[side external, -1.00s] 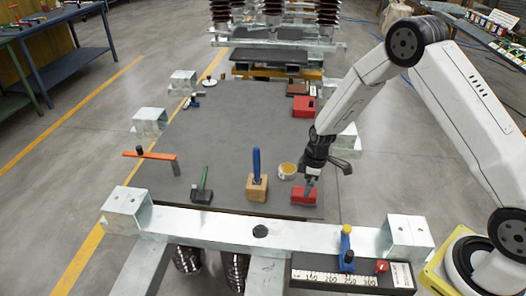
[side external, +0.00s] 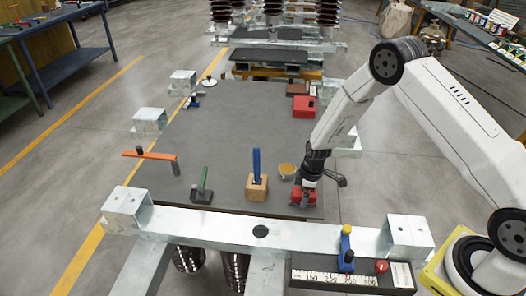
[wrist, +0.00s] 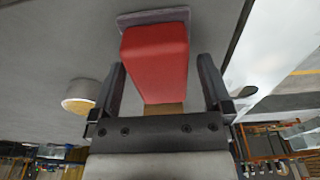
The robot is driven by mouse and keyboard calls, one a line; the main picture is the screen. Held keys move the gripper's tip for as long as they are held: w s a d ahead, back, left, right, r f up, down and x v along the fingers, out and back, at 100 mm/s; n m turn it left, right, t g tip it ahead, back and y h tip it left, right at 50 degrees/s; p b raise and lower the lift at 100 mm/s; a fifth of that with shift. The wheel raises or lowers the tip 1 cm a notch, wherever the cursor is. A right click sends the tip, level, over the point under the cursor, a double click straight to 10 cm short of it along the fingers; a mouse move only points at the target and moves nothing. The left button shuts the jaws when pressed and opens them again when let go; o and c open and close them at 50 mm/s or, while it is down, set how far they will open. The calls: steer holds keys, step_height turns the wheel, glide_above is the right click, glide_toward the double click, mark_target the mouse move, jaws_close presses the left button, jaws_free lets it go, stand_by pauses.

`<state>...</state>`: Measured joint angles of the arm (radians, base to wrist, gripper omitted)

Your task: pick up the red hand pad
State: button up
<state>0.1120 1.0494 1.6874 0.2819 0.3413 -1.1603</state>
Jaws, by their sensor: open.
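The red hand pad (side external: 299,197) sits near the front right corner of the dark mat, directly under my gripper (side external: 304,188). In the wrist view, the red pad (wrist: 157,52) has a grey base at its far end and a tan part at its near end. My gripper (wrist: 161,66) is open, with one finger on each side of the pad and a visible gap on both sides. In the side view, the gripper hides part of the pad.
A yellow-rimmed round tub (side external: 287,171) stands close behind the pad; it also shows in the wrist view (wrist: 80,97). A wooden block with a blue handle (side external: 257,187) is to the left. A metal beam (side external: 230,225) runs along the front. The mat's middle (side external: 230,130) is clear.

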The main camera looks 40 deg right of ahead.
steer(key=c, duration=1.3)
steer(key=shift+o, duration=0.2)
steer(key=shift+r, duration=0.2)
steer(key=shift+r, duration=0.85)
steer(key=s+r, duration=1.1)
steer(key=s, duration=0.3)
steer(key=shift+a, duration=0.4)
